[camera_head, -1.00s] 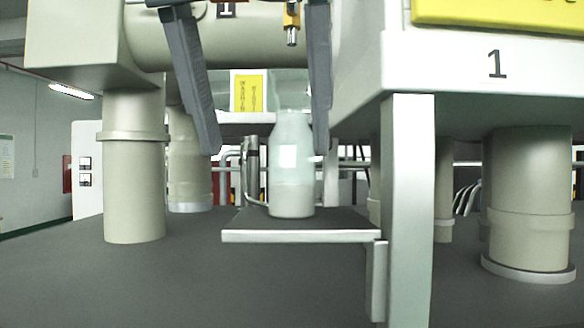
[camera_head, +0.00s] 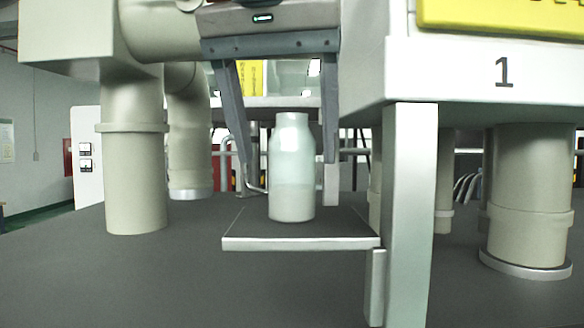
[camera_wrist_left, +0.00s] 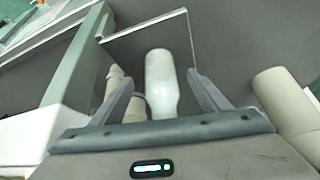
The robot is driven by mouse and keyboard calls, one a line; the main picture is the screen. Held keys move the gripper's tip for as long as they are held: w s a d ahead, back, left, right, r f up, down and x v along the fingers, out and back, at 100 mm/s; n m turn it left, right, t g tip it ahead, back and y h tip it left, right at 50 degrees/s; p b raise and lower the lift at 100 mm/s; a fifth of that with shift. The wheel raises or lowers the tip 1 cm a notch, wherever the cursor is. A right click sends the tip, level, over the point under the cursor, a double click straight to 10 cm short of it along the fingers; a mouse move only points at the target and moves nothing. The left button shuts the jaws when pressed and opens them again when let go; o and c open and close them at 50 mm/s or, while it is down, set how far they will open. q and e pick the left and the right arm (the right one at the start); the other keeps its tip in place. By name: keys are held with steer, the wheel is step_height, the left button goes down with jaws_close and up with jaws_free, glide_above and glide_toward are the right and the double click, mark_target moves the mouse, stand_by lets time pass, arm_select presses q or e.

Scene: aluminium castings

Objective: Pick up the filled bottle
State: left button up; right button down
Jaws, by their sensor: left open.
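The filled bottle (camera_head: 292,180) is pale, translucent and upright on a small grey shelf (camera_head: 300,243) in the head view. A slightly different tone shows in its lower part. My left gripper (camera_head: 288,160) is open, with one finger on each side of the bottle's upper part, and gaps show between fingers and bottle. In the left wrist view the bottle (camera_wrist_left: 161,82) lies between the two open fingers (camera_wrist_left: 162,82), with its far end beyond the fingertips. My right gripper is in neither view.
A white post (camera_head: 408,210) stands just right of the shelf, under a white housing (camera_head: 490,72) marked 1. Thick beige columns (camera_head: 135,180) stand at the left and right. The dark surface in front of the shelf is clear.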

mark_target(292, 152)
arm_select(q)
steer(key=shift+w+d+r+p, duration=0.1)
steer(key=shift+w+r+p, duration=0.05)
steer(key=shift+w+p, duration=0.35)
steer(key=shift+w+d+p, duration=0.2)
steer(key=shift+w+p, duration=0.15)
steer(key=shift+w, duration=0.75)
steer(key=shift+x, duration=1.2)
steer(key=shift+f, duration=0.4)
